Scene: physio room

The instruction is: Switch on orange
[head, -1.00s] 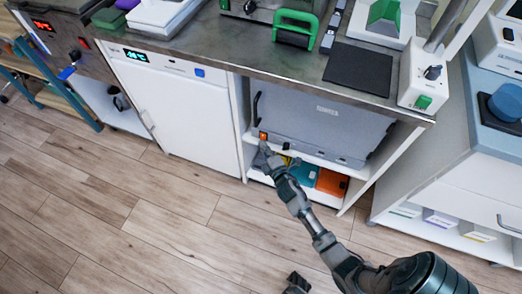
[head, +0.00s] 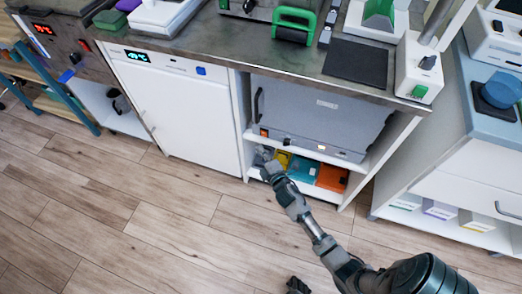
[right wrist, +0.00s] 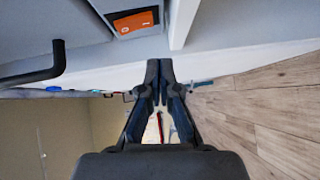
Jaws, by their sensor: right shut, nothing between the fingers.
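The orange rocker switch (head: 264,132) is at the lower left of the front of a grey box device (head: 318,115) on the shelf under the counter. The right wrist view shows it close up, with white marks on its orange face (right wrist: 134,21). My right gripper (head: 262,156) is shut and empty, just below the switch and apart from it. Its closed fingertips (right wrist: 159,66) show below the switch in the right wrist view. I cannot tell for certain which side of the rocker is pressed in.
A dark handle (head: 257,104) stands out from the box's left side. Below are yellow, teal (head: 303,168) and orange bins (head: 332,177) on a lower shelf. A white cabinet (head: 175,110) stands left. The wooden floor (head: 130,220) in front is clear.

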